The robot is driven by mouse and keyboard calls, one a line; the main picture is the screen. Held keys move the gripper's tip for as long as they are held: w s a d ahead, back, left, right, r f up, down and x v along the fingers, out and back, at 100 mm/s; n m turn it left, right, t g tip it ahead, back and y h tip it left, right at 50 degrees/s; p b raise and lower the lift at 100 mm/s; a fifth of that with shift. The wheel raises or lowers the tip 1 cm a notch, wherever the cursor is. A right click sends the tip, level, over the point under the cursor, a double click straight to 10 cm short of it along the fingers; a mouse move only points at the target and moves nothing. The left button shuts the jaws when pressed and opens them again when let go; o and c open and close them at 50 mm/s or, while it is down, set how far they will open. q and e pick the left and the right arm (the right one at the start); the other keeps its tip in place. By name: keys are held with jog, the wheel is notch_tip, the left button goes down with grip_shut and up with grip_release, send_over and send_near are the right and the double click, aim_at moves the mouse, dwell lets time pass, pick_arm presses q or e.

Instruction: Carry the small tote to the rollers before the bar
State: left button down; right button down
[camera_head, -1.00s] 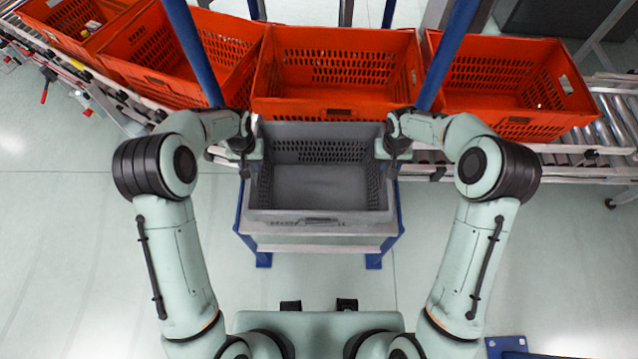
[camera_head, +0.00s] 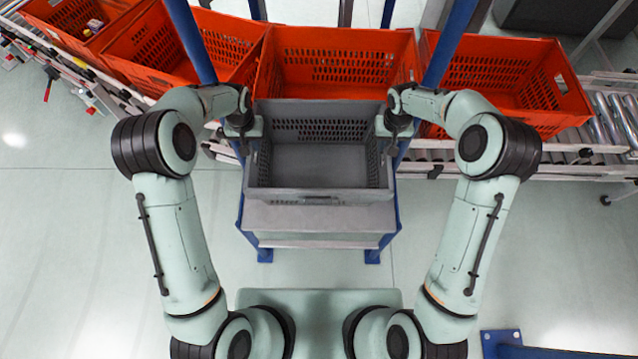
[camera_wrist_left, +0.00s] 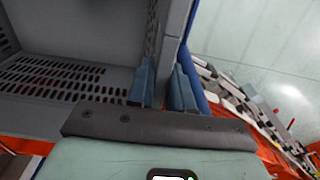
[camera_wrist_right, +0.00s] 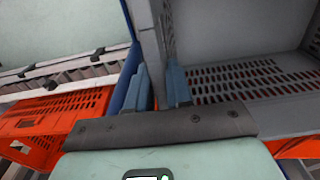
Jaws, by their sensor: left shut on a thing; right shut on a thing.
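The small tote is a grey, empty, slotted crate (camera_head: 318,195) in the middle of the head view. My left gripper (camera_head: 250,140) is shut on its left side wall, and my right gripper (camera_head: 393,138) is shut on its right side wall. In the left wrist view the blue fingers (camera_wrist_left: 163,88) clasp the wall. In the right wrist view the fingers (camera_wrist_right: 160,88) do the same. The tote looks level and covers the rear of a grey-topped stand (camera_head: 320,217) with blue legs. The rollers (camera_head: 608,115) show at the right; the bar cannot be made out with certainty.
Several orange totes stand along the conveyor; the middle one (camera_head: 345,48) is directly behind the grey tote, another (camera_head: 545,95) to the right and one (camera_head: 180,60) to the left. Blue posts (camera_head: 190,45) (camera_head: 447,45) rise on both sides. The floor in front is clear.

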pick_arm(q)
jog(key=shift+d+r+g, duration=0.1)
jog(key=shift+d+g, duration=0.2)
jog(key=shift+d, duration=0.05)
pick_arm(e)
jog(key=shift+a+r+g, duration=0.1)
jog(key=shift+a+g, duration=0.2)
jog(key=shift+a, duration=0.05)
